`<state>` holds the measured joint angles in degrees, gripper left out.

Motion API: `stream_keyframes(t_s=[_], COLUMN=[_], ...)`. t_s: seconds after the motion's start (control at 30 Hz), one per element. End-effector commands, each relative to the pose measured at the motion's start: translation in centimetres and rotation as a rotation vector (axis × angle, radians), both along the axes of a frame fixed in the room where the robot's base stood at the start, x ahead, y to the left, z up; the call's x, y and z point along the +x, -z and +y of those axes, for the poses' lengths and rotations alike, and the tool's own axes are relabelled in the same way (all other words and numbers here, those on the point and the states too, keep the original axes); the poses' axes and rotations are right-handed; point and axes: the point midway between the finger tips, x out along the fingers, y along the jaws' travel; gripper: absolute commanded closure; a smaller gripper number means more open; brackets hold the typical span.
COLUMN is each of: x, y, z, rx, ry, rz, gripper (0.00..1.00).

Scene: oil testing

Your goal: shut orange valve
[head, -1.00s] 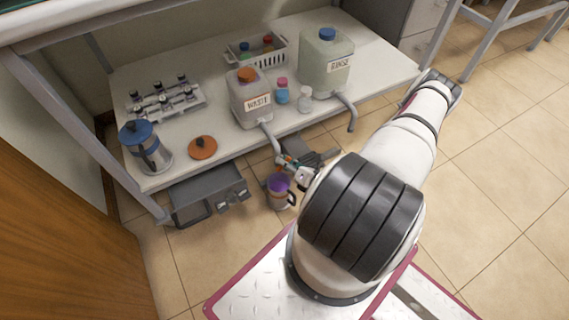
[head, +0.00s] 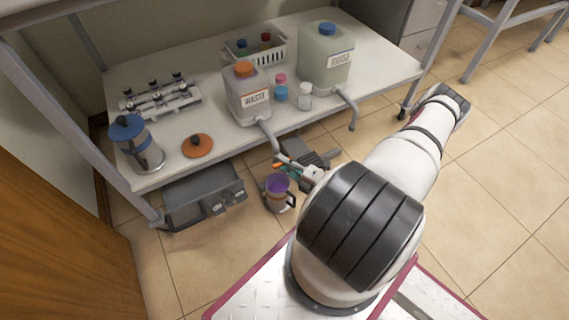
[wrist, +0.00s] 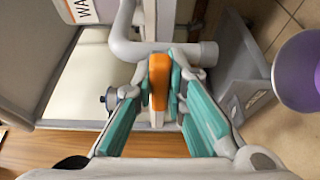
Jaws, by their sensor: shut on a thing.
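The orange valve (wrist: 158,82) is a handle on the grey spout pipe (wrist: 132,45) of the WASTE jug (head: 244,95). In the wrist view it sits upright in the picture, between the teal fingertips of my gripper (wrist: 158,80). Both fingers press on its sides, so my gripper is shut on it. In the head view my gripper (head: 290,167) is at the lower end of the spout, in front of the table, and mostly hides the valve. A jug with purple contents (head: 279,191) is below the spout end; its purple also shows in the wrist view (wrist: 298,72).
The RINSE jug (head: 326,62) with its own spout stands right of the WASTE jug. Small bottles (head: 304,96), a white basket (head: 262,53), a vial rack (head: 160,103), an orange lid (head: 197,147) and a French press (head: 136,145) are on the table. A grey drawer unit (head: 203,198) is underneath.

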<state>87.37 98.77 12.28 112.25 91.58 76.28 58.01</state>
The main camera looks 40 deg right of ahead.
Motion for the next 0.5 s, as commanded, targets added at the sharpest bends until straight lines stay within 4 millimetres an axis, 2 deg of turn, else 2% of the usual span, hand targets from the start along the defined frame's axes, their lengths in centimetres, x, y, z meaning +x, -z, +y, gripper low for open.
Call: stream_keyframes(t_s=[0.5], x=[0.04], y=[0.1], z=[-0.02], rx=[0.037], ry=[0.001], rz=[-0.008], gripper=[1.0])
